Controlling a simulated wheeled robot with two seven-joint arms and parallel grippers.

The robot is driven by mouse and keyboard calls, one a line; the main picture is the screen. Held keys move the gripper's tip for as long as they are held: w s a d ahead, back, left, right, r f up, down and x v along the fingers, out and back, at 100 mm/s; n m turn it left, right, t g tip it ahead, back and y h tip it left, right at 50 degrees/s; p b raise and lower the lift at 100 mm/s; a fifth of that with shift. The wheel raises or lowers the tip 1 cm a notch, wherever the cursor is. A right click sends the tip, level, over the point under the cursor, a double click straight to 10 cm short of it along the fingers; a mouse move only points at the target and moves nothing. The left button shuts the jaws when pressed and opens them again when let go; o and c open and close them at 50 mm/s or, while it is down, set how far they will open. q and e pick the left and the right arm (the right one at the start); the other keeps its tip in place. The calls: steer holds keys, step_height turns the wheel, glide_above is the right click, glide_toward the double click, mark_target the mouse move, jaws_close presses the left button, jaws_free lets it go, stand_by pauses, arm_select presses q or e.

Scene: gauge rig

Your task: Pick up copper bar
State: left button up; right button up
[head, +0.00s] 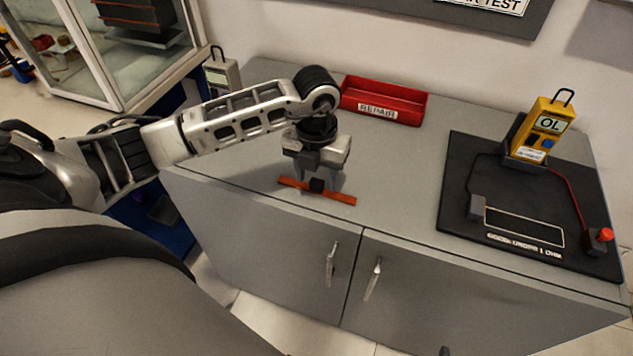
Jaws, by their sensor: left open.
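A red tray labelled REPAIR (383,101) stands behind the gripper. To the right, a black mat (465,160) carries a yellow meter (548,128) reading OL, with leads and contact blocks. A glass-fronted case (140,65) stands at the upper left. The cabinet top between tray and mat is clear.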

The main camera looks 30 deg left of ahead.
arm_select(q)
steer(key=shift+f, duration=0.65)
jaws_close()
steer(key=shift+r, duration=0.2)
steer(key=shift+r, duration=0.3)
step_height(320, 180, up, 2)
steer(key=shift+r+b, duration=0.15)
steer(key=shift+b, duration=0.3)
steer(key=s+d+r, duration=0.7)
steer(key=d+r, duration=0.2)
steer(key=d, duration=0.3)
steer(key=shift+r, duration=0.4)
